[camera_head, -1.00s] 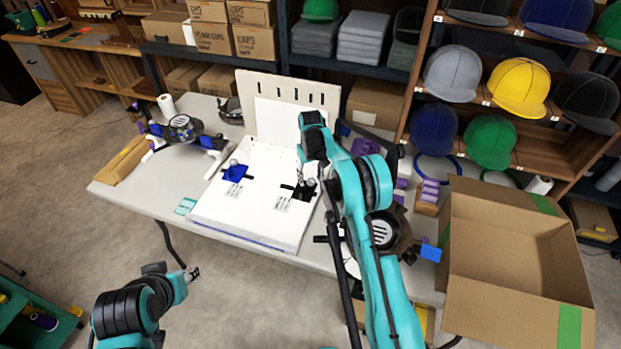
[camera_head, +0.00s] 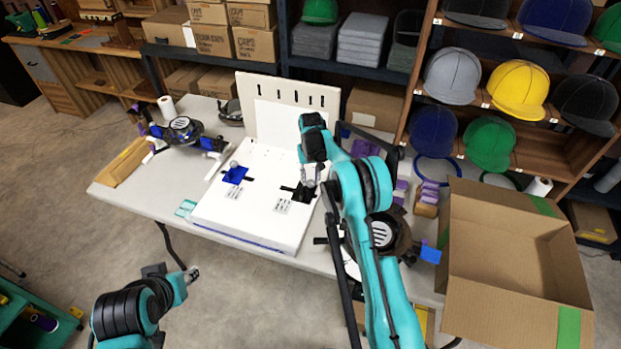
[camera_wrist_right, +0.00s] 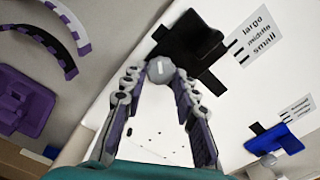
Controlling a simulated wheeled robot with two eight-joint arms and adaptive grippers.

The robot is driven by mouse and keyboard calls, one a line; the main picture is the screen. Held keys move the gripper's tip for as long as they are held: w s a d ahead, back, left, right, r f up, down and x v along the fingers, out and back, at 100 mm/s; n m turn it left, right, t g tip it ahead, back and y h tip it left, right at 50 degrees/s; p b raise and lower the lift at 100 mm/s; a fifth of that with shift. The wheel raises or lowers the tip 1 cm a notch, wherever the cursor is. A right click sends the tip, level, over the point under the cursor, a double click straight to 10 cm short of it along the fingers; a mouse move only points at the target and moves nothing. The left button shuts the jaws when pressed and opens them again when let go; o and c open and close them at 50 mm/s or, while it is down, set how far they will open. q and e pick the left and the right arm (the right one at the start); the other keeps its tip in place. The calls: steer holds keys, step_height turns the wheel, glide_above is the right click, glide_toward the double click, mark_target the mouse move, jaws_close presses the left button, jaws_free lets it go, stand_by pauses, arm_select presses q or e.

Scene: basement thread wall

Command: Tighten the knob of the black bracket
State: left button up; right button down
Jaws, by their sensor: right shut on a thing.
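The black bracket (camera_head: 303,192) lies on the white board (camera_head: 226,216). It also shows in the right wrist view (camera_wrist_right: 187,38), beside a printed large/middle/small label. Its round grey knob (camera_wrist_right: 160,69) sits between the fingertips of my right gripper (camera_wrist_right: 159,76), which is shut on it. In the head view my right gripper (camera_head: 309,182) is over the bracket and hides the knob. A blue bracket (camera_head: 235,175) with its own grey knob is to the left on the same board. My left gripper (camera_head: 192,274) is away from the table; its jaw opening is unclear.
An upright slotted panel (camera_head: 250,95) stands behind the board. An open cardboard box (camera_head: 475,285) is to the right. Purple parts (camera_wrist_right: 28,100) lie beside the board in the wrist view. The table's left front (camera_head: 130,190) is mostly clear.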

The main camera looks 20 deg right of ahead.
mark_target(312, 181)
steer(key=m, duration=0.4)
steer(key=shift+d+m, duration=0.1)
steer(key=shift+m, duration=0.2)
steer(key=m, duration=0.4)
steer(key=shift+p, duration=0.3)
steer(key=shift+d, duration=0.1)
steer(key=c, duration=1.2)
jaws_free()
steer(key=shift+o, duration=0.2)
step_height(312, 181, up, 12)
